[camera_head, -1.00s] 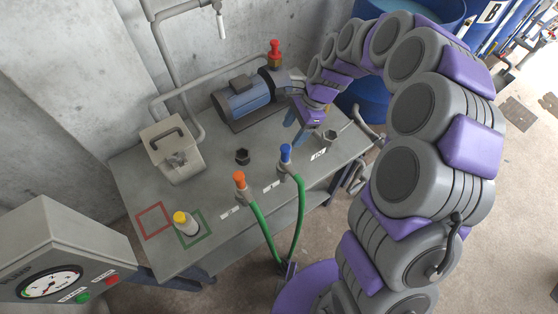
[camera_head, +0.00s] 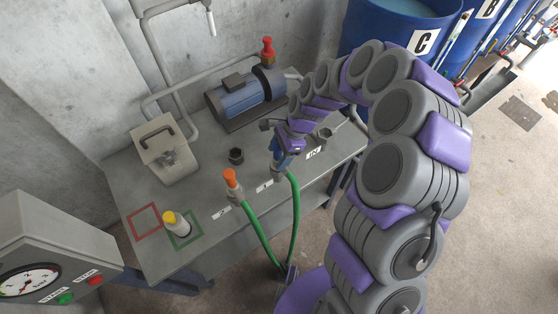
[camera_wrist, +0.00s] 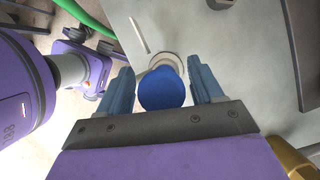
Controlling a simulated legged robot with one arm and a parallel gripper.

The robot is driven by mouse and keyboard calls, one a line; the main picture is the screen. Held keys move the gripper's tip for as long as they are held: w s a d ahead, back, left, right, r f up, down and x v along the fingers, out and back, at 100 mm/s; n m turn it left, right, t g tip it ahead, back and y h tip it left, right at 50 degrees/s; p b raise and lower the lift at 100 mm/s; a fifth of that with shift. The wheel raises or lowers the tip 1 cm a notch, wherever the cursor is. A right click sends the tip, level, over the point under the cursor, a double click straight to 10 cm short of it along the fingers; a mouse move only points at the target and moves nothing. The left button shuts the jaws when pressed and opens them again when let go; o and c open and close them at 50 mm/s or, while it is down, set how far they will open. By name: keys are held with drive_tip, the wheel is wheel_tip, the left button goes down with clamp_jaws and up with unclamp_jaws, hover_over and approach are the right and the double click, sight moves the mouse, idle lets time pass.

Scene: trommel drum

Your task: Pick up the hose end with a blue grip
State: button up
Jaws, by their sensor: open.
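The hose end with a blue grip (camera_wrist: 162,90) stands on the metal table. In the wrist view its round blue top lies between the two blue fingers of my gripper (camera_wrist: 165,88), with a visible gap on the right and a narrower one on the left. In the head view my gripper (camera_head: 283,158) is over this hose end and mostly hides the blue grip. Its green hose (camera_head: 296,205) hangs down over the table's front edge. The hose end with an orange grip (camera_head: 230,178) stands to the left, also on a green hose.
A blue pump (camera_head: 245,95) with a red-topped fitting (camera_head: 267,50) is at the table's back. A gauge box (camera_head: 50,235) is at left. Blue drums (camera_head: 400,45) stand behind.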

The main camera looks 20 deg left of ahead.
sight(279, 147)
drive_tip(key=shift+d, duration=0.15)
drive_tip(key=shift+a+f, duration=0.2)
drive_tip(key=shift+a, duration=0.75)
drive_tip(key=c, duration=0.4)
drive_tip(key=shift+a, duration=0.15)
drive_tip(key=shift+c, duration=0.6)
drive_tip(key=shift+d+r, duration=0.1)
drive_tip(key=shift+d, duration=0.7)
drive_tip(key=c, duration=0.6)
clamp_jaws()
drive_tip(key=shift+a, duration=0.4)
drive_tip(key=shift+a+r+p, duration=0.1)
drive_tip(key=shift+r+p, duration=0.2)
drive_tip(key=shift+r, duration=0.05)
drive_tip(key=v, duration=0.1)
drive_tip(key=p+v, duration=0.1)
drive_tip(key=v, duration=0.1)
drive_tip(key=shift+s+r, duration=0.2)
drive_tip(key=shift+s, duration=0.2)
drive_tip(key=s+d+r+p, duration=0.1)
drive_tip(key=s+d, duration=0.3)
drive_tip(key=d, duration=1)
drive_tip(key=shift+d+p, duration=0.4)
drive_tip(key=shift+p, duration=0.4)
